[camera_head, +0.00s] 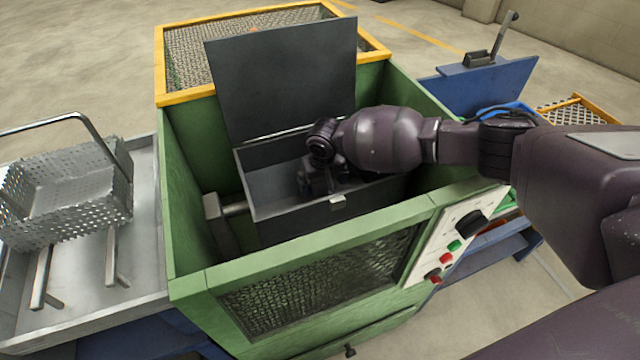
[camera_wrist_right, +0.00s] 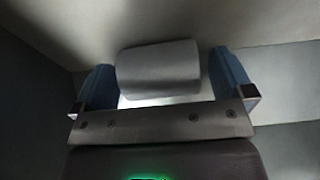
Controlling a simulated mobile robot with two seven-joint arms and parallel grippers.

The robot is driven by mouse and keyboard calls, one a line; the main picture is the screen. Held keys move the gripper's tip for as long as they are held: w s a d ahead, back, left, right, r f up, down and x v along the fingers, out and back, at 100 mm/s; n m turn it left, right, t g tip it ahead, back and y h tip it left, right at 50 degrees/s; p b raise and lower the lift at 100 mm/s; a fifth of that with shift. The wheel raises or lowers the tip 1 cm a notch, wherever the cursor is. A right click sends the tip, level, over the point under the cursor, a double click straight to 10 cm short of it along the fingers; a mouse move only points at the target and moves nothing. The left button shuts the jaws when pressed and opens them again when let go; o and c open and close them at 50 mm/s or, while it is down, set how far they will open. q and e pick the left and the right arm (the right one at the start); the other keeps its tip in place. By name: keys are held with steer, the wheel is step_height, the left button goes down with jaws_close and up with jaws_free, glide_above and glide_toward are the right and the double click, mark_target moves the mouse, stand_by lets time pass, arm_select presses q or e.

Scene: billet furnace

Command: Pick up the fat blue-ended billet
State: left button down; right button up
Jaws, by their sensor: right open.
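My right gripper (camera_head: 324,182) reaches down into the grey open-lidded box (camera_head: 268,205) inside the green machine. In the right wrist view its two blue-sided fingers (camera_wrist_right: 167,82) stand apart, open. A thick, short grey billet (camera_wrist_right: 158,66) lies between them, with a visible gap on the right and a narrower one on the left. I cannot make out a blue end on it; the blue I see is on the fingers. In the head view the billet is hidden by the gripper and the box wall. My left gripper is not in view.
The dark lid (camera_head: 285,80) stands raised behind the gripper. Green machine walls (camera_head: 185,190) surround the box. A perforated metal basket (camera_head: 65,195) sits on a tray at left. A control panel (camera_head: 455,235) is at front right; a blue stand with a lever (camera_head: 480,85) is behind.

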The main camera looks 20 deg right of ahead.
steer(key=shift+r, duration=0.1)
steer(key=shift+c, duration=0.6)
steer(key=c, duration=1.4)
steer(key=shift+c, duration=0.9)
steer(key=shift+r, duration=0.1)
